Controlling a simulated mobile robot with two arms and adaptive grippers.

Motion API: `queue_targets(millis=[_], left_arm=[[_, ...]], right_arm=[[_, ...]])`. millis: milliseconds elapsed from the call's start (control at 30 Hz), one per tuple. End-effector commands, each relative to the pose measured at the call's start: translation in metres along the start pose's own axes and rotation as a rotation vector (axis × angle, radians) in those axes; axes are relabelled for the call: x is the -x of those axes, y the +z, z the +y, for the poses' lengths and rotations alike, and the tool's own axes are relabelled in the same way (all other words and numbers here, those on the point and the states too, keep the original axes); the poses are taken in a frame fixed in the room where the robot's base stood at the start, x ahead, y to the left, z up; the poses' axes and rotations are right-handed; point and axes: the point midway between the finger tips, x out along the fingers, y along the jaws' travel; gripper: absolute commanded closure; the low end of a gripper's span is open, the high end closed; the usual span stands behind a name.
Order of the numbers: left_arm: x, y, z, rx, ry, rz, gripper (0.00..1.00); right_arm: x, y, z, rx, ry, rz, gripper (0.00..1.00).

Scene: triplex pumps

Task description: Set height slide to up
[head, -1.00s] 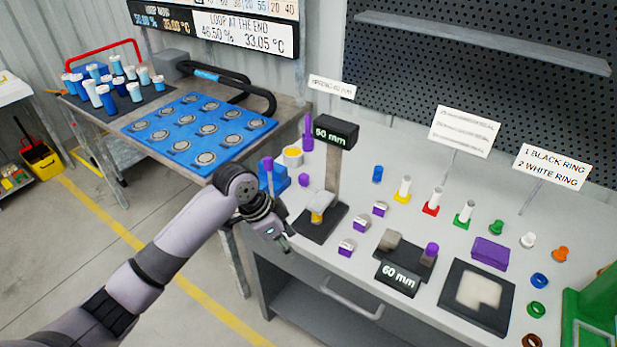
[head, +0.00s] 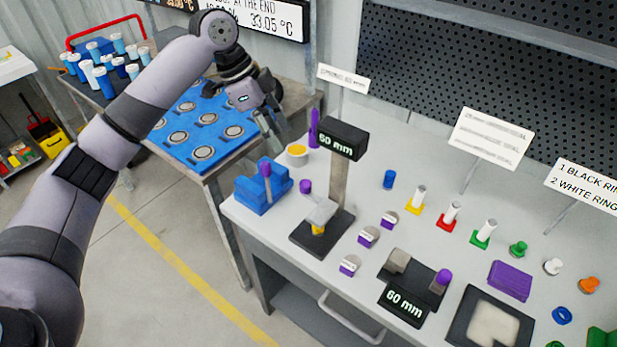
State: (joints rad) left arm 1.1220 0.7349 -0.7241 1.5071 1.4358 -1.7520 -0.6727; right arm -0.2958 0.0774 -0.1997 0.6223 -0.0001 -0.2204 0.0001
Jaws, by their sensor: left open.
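The height gauge has a black base (head: 335,238), a grey upright post and a black display (head: 342,139) reading 60 mm. Its grey slide (head: 321,213) sits low on the post, just above a small yellow piece (head: 318,229). A purple upright piece (head: 314,127) stands behind the gauge, to its left. My left gripper (head: 278,142) is open and empty, above the bench's back left corner, left of the display and near a white cup with yellow contents (head: 297,154). It is apart from the slide. My right gripper is not in view.
A blue block with a purple handle (head: 263,190) stands at the bench's left edge. Several purple-and-white pieces (head: 368,236) lie right of the gauge. A second 60 mm device (head: 404,303) sits in front. The blue tray (head: 204,128) is on the neighbouring table.

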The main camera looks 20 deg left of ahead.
Motion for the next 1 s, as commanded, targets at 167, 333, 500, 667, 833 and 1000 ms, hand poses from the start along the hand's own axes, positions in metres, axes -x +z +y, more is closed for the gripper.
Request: queue_targets(millis=[167,333,500,667,833,1000], left_arm=[[-0.033,0.0,0.001,0.001,0.005,-0.002,0.56],[-0.071,-0.001,0.002,0.001,0.005,-0.002,0.56],[-0.108,-0.001,0.002,0.001,0.004,-0.002,0.56],[-0.137,0.0,0.001,0.001,0.002,-0.002,0.56],[-0.157,-0.001,0.001,0.001,0.001,0.0,0.56],[-0.164,0.0,0.0,0.001,-0.001,-0.001,0.56]], right_arm=[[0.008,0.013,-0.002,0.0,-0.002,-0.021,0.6],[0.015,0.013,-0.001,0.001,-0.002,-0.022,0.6],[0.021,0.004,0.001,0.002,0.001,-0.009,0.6],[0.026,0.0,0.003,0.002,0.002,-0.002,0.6],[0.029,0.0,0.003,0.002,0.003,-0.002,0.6],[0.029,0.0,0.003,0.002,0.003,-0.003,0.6]])
